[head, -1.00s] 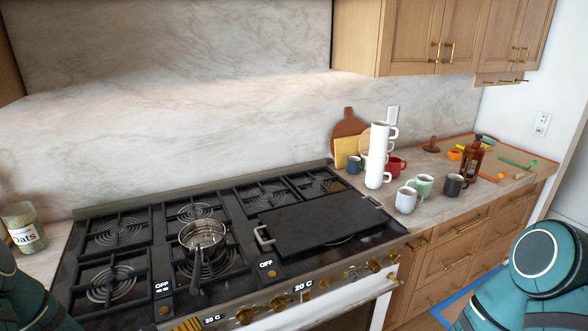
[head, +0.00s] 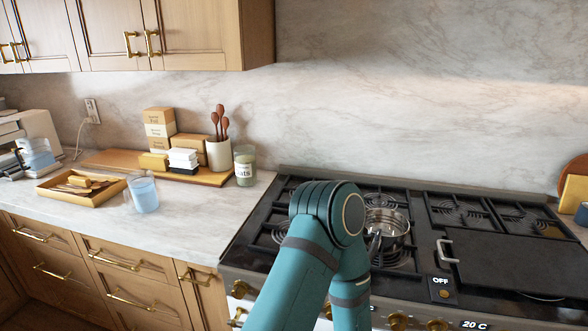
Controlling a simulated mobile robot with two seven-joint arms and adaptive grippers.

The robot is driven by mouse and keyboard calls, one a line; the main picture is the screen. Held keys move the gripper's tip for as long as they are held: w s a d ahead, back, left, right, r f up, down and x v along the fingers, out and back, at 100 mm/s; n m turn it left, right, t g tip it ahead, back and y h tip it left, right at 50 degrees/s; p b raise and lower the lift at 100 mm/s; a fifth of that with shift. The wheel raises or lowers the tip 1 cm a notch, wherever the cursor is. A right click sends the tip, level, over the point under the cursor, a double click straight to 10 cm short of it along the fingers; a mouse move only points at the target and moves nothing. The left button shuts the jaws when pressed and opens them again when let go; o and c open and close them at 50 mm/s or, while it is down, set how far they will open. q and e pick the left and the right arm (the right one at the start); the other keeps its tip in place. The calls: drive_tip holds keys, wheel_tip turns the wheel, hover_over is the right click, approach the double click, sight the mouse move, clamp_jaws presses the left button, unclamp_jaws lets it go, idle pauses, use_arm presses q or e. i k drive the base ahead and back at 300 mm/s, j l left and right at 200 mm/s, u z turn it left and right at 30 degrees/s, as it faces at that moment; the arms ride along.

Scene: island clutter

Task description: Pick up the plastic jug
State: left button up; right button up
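A pale blue, see-through container with a handle on its left, which looks like the plastic jug (head: 144,194), stands upright on the left counter near its front edge. One of my teal arms rises in front of the stove, to the right of the jug and well apart from it. Neither gripper shows in the head view, so I cannot tell whether they are open or shut.
A wooden tray (head: 60,198) lies just left of the jug. Behind are a board (head: 207,178) with boxes and a utensil crock (head: 219,154), and an oats jar (head: 245,168). A pan (head: 396,228) sits on the stove. The counter right of the jug is clear.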

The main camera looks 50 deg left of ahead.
sight(142, 187)
drive_tip(key=u, duration=2.55)
drive_tip(key=z, duration=0.3)
